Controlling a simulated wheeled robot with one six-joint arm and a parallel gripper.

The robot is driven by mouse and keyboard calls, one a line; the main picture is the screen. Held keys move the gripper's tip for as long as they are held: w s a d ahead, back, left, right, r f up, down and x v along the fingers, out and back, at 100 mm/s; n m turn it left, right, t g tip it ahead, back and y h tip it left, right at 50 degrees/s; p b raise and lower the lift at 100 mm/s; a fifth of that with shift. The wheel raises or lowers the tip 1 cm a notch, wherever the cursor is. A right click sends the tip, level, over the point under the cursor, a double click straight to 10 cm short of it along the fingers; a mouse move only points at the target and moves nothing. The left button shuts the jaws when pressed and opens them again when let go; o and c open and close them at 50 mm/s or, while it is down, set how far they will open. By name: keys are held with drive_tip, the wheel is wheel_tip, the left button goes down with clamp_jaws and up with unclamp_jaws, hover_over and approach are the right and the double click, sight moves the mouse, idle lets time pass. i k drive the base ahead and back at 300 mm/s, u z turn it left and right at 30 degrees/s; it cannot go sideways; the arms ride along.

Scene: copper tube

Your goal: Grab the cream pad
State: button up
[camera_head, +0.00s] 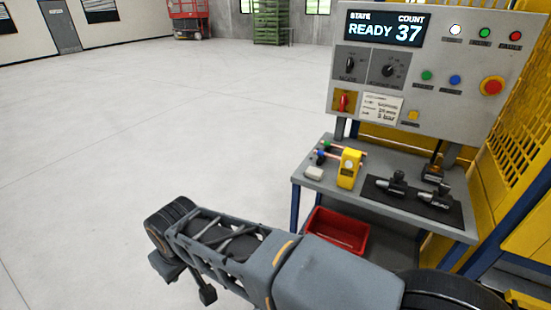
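The cream pad (314,173) is a small, pale, rounded block. It lies at the left front edge of the grey workbench (364,204), just left of a yellow block-shaped device (348,168). Its whole top shows and nothing covers it. My dark grey arm lies across the bottom of the view, in front of the bench and apart from the pad. I cannot make out my gripper's fingers in this view. Nothing is touching the pad from my side.
Copper tubes (331,147) with coloured ends lie behind the pad. Dark tools (434,198) rest on a black mat (458,215) to the right. A control panel (426,99) reading READY 37 stands behind. A red bin (339,231) sits below. The floor at left is clear.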

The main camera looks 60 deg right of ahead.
sight(316, 174)
drive_tip(key=i, duration=1.9)
drive_tip(key=z, duration=3.6)
